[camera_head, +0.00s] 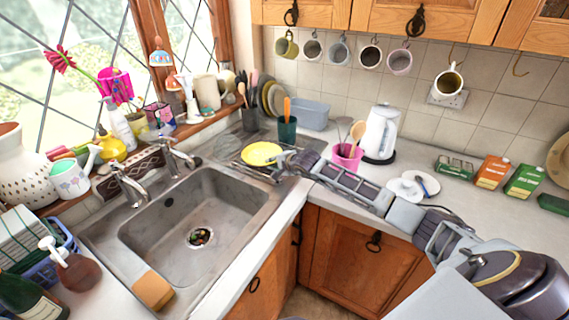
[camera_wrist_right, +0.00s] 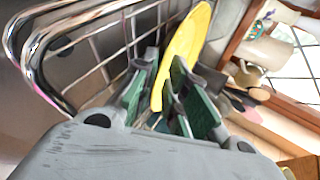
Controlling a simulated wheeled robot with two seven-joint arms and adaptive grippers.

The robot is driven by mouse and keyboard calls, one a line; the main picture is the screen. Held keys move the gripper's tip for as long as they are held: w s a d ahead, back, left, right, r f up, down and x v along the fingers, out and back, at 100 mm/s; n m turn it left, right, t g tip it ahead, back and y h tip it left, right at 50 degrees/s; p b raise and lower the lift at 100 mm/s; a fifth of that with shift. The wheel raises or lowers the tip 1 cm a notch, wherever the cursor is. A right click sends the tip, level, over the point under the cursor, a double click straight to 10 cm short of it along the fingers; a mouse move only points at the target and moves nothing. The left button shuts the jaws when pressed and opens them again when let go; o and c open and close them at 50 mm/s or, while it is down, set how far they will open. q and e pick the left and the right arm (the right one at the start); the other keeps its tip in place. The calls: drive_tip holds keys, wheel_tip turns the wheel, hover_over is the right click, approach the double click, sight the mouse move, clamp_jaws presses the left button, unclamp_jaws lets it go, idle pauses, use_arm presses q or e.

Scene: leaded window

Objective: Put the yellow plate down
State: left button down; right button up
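The yellow plate (camera_head: 261,153) is over the wire rack (camera_head: 250,170) on the drainer beside the sink, its face turned up towards the head camera. My right gripper (camera_head: 284,161) is at the plate's right edge. In the right wrist view the yellow plate (camera_wrist_right: 187,45) runs between the green-padded fingers of my right gripper (camera_wrist_right: 165,78), which look closed on its rim. The rack's wires (camera_wrist_right: 100,50) show close beside the plate; I cannot tell whether it touches them. My left gripper is not in view.
A dark green cup (camera_head: 287,132) with utensils, stacked plates (camera_head: 272,98) and a blue-grey tub (camera_head: 311,114) stand behind the rack. A pink pot (camera_head: 346,156) and white kettle (camera_head: 381,133) are near my right arm. The sink basin (camera_head: 190,225) is open at front left.

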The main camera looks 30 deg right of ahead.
drive_tip(key=shift+b+v, duration=0.55)
drive_tip(key=shift+v, duration=4.95)
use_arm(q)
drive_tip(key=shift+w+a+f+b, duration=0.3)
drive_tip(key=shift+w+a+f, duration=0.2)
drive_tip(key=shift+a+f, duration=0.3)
use_arm(e)
drive_tip(key=shift+s+d+r, duration=0.1)
drive_tip(key=shift+s+r, duration=0.15)
drive_tip(key=shift+s, duration=0.15)
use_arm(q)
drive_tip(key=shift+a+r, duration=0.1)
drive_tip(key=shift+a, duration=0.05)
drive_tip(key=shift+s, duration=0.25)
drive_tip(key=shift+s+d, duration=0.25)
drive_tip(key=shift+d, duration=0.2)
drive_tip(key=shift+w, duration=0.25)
